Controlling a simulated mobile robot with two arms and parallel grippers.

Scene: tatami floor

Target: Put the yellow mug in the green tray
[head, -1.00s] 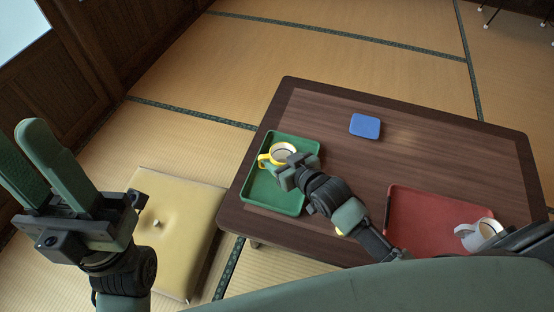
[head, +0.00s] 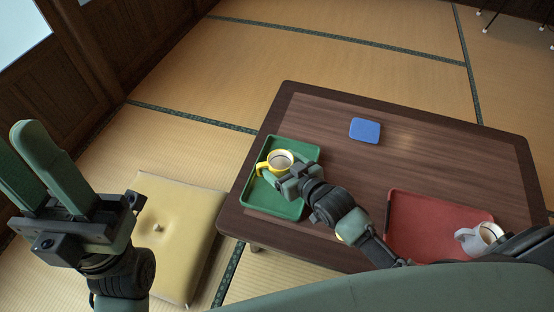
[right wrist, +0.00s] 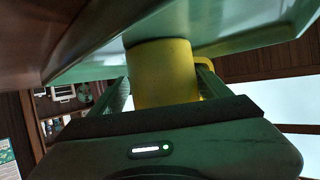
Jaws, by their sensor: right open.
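The yellow mug (head: 278,160) stands upright in the green tray (head: 288,211), towards its far half, with its handle to the left. In the right wrist view the mug (right wrist: 164,72) is between my finger pads, with its base against the green tray (right wrist: 240,42). My right gripper (head: 285,178) is open around the near side of the mug, its fingertips partly hidden. My left gripper (head: 38,160) is raised at the left, open and empty, away from the table.
The low wooden table (head: 340,165) also holds a blue box (head: 365,130) and a red tray (head: 425,228) with a white mug (head: 470,243) at its right end. A yellow cushion (head: 185,225) lies on the tatami left of the table. The table's middle is clear.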

